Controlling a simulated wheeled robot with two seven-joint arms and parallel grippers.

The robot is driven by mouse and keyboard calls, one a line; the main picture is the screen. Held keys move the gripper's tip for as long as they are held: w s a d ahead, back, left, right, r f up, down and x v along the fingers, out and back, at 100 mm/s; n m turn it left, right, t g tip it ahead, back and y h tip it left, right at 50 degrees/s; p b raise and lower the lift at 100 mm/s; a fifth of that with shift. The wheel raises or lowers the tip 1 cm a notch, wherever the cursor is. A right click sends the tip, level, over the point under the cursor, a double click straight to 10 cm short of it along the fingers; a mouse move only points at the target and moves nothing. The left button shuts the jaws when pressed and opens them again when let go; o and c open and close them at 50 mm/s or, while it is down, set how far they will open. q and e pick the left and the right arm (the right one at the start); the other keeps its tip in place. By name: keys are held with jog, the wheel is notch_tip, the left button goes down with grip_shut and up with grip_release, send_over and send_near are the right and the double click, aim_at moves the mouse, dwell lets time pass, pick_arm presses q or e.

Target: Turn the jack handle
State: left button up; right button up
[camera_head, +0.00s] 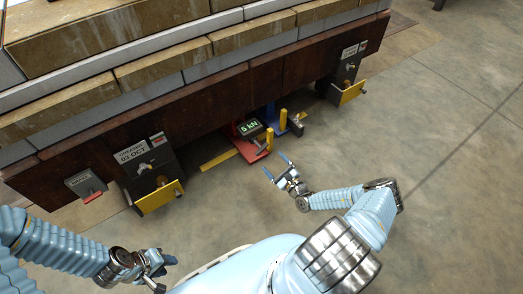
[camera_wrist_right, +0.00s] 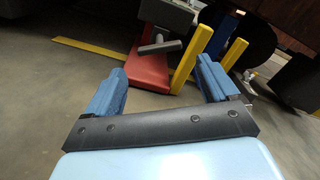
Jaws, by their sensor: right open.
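The jack under the stack has a red base (camera_head: 254,147), which also shows in the wrist view (camera_wrist_right: 135,70). Its display (camera_head: 249,127) reads "5 kN". A dark T-shaped handle (camera_wrist_right: 160,46) sticks out above the red base in the wrist view; it is small in the head view (camera_head: 262,147). My right gripper (camera_head: 276,170) is open and empty, its blue fingers pointing toward the jack, apart from the handle. In the wrist view the handle lies ahead, between and beyond the fingertips (camera_wrist_right: 162,75). My left gripper (camera_head: 163,272) is low at the left, away from the jack; its opening is unclear.
Yellow posts (camera_head: 283,120) stand beside the jack, with a yellow floor strip (camera_head: 220,159) to its left. The heavy brown beam (camera_head: 210,106) overhangs the jack. Grey boxes with yellow plates stand left (camera_head: 158,198) and right (camera_head: 350,93). Concrete floor (camera_head: 440,130) at right is clear.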

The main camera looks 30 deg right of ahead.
aim_at(262, 150)
jog(key=w, duration=0.2)
jog(key=w+b, duration=0.1)
jog(key=w, duration=0.2)
jog(key=w+b, duration=0.1)
jog(key=w, duration=0.2)
jog(key=shift+w+a+f, duration=0.1)
jog(key=shift+w+a, duration=0.15)
jog(key=shift+a, duration=0.1)
jog(key=shift+w, duration=0.6)
jog(key=shift+a, duration=0.1)
jog(key=c, duration=0.8)
